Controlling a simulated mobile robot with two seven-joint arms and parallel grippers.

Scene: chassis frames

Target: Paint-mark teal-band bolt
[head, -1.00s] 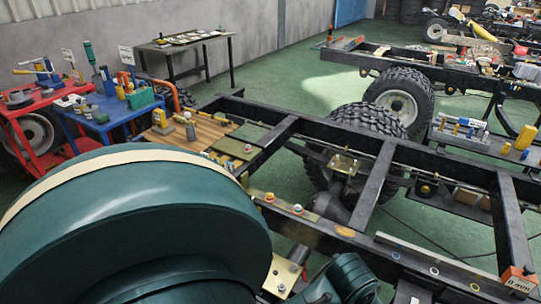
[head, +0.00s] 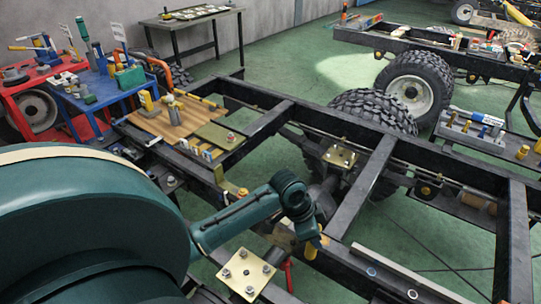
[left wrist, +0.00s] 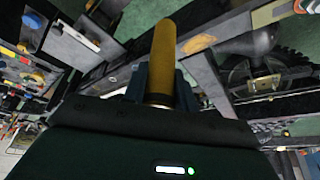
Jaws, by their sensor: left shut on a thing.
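My left gripper (head: 316,238) is over the near chassis rail in the head view, shut on a yellow paint marker (head: 311,250). In the left wrist view the yellow marker (left wrist: 164,55) stands out between the fingers of the left gripper (left wrist: 160,88). Two ringed bolts or holes show on the rail's right part, one pale bluish (head: 371,272) and one pale (head: 412,294). I cannot make out a teal band on any bolt. My left arm and gripper hide part of the rail. My right gripper is not in view.
A brass plate with several bolts (head: 246,272) lies at the bottom centre. A black chassis frame (head: 347,205) with cross members spans the middle. A wooden board (head: 180,122) with tools, a blue cart (head: 98,88) and a red cart (head: 28,80) stand at the left.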

